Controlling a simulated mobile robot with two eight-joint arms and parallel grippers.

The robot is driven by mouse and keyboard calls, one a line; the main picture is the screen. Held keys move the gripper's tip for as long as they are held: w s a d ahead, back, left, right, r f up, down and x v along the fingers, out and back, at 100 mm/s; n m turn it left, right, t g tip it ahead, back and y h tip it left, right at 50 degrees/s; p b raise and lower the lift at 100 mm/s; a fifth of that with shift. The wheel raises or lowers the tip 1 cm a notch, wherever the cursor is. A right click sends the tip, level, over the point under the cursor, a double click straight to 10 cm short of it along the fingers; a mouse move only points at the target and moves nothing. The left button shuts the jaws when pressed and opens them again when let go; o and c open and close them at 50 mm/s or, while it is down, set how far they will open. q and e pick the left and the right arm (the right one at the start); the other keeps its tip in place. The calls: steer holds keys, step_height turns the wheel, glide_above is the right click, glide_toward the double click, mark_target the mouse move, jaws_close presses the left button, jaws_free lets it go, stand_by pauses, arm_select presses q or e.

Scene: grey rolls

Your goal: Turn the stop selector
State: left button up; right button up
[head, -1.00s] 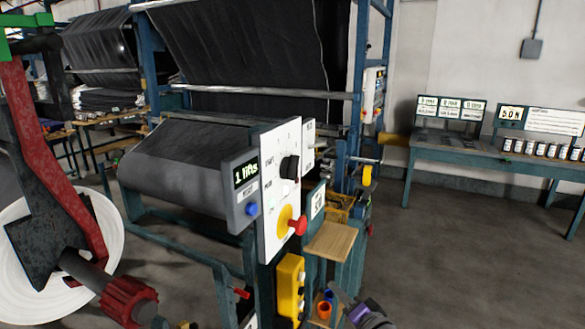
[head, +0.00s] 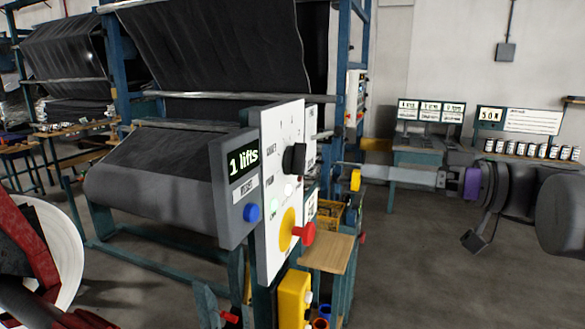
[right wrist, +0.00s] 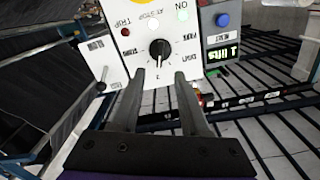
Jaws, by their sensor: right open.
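The black selector knob (head: 293,160) sits on a white upright panel (head: 277,120), with a scale and small lettering around it. In the right wrist view the knob (right wrist: 160,48) has a white pointer line and lies just beyond the fingertips. My right gripper (head: 336,170) reaches in from the right. In the right wrist view its two fingers (right wrist: 160,74) are apart, with nothing between them, roughly lined up on the knob. I see no contact with the knob. My left gripper is not in view.
Below the knob, a red mushroom button (head: 304,233) stands out from a yellow disc. A grey display box (head: 236,190) reading "1 lifts" adjoins the panel, with a blue button (head: 251,213). A wooden shelf (head: 327,253) is below. Floor at right is clear.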

mark_target(305, 164)
steer(key=x, duration=1)
steer(key=shift+a, duration=0.1)
steer(key=shift+f, duration=0.1)
jaws_close()
